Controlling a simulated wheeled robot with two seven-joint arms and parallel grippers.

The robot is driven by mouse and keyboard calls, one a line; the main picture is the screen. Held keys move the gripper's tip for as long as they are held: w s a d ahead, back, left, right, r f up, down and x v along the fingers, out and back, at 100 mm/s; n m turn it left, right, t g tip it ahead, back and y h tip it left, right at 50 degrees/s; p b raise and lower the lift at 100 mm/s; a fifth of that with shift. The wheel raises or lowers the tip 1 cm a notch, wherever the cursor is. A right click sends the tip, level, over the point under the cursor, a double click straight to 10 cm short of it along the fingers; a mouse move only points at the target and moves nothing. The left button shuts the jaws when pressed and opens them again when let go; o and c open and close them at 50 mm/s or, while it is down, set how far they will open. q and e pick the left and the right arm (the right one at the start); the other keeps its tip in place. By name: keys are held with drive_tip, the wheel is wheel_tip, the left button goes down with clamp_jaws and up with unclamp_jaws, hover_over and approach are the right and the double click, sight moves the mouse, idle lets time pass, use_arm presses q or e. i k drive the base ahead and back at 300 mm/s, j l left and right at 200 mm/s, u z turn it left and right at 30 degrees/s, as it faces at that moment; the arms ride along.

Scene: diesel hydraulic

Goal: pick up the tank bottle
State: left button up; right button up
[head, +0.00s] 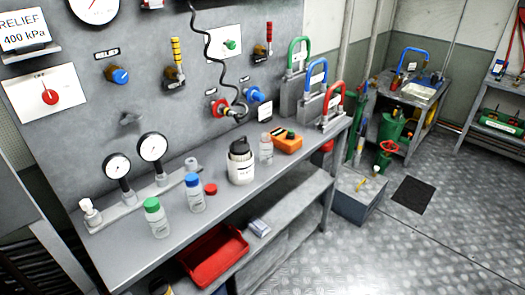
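Several bottles stand upright on the grey workbench (125,255). One is clear with a green cap (156,221), one has a blue cap (195,195), and a wider white one has a black top (241,165). A clear bottle (266,150) with no coloured cap stands behind and to the right of the white one. A loose red cap (210,189) lies beside the blue-capped bottle. The labels are too small to read, so I cannot tell which is the tank bottle. Neither of my grippers is in view.
Two gauges (151,150) stand at the bench's back left. An orange box (287,143) and large padlock-like blocks (322,105) are at the right end. A panel with knobs and a hanging black cable rises behind. A red tray (213,257) is below. Open floor lies right.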

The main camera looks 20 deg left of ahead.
sight(266, 144)
drive_tip(key=i+l+u, duration=1.1)
drive_tip(key=l, duration=0.4)
drive_tip(key=i, duration=0.05)
